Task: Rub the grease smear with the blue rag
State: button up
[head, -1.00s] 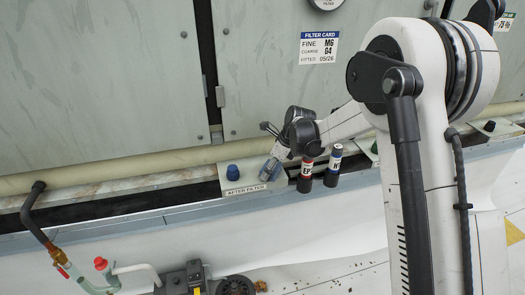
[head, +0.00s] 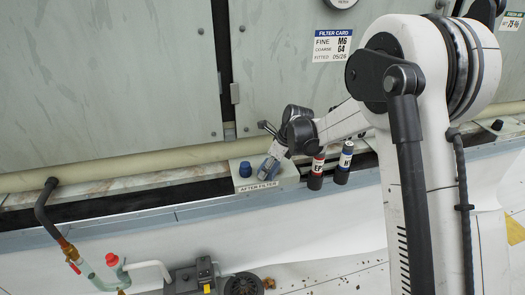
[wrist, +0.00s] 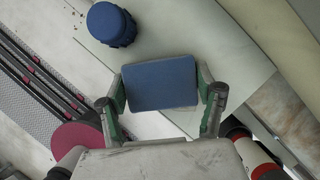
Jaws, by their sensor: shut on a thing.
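My gripper (wrist: 160,95) is shut on the blue rag (wrist: 160,83), which shows as a flat blue rectangle between the two fingers in the wrist view. In the head view my gripper (head: 268,168) is low over the pale box labelled AFTER FILTER (head: 258,185), just right of its blue cap (head: 245,169). The cap (wrist: 110,24) also shows in the wrist view, beyond the rag and to its left, apart from it. I cannot tell whether the rag touches the box. I cannot make out the grease smear in either view; the rag and fingers hide part of the surface.
A cream pipe (head: 120,164) runs behind the box. Grey panels (head: 105,80) rise behind. Hoses and a red-topped valve (head: 111,259) are at lower left.

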notch_tip(320, 180, up, 3)
jog(key=shift+s+d+r+p, duration=0.1)
jog(key=shift+r+p, duration=0.1)
jog(key=shift+p, duration=0.55)
jog(key=shift+r, duration=0.25)
jog(key=shift+r+p, duration=1.15)
jog(key=shift+r, duration=0.95)
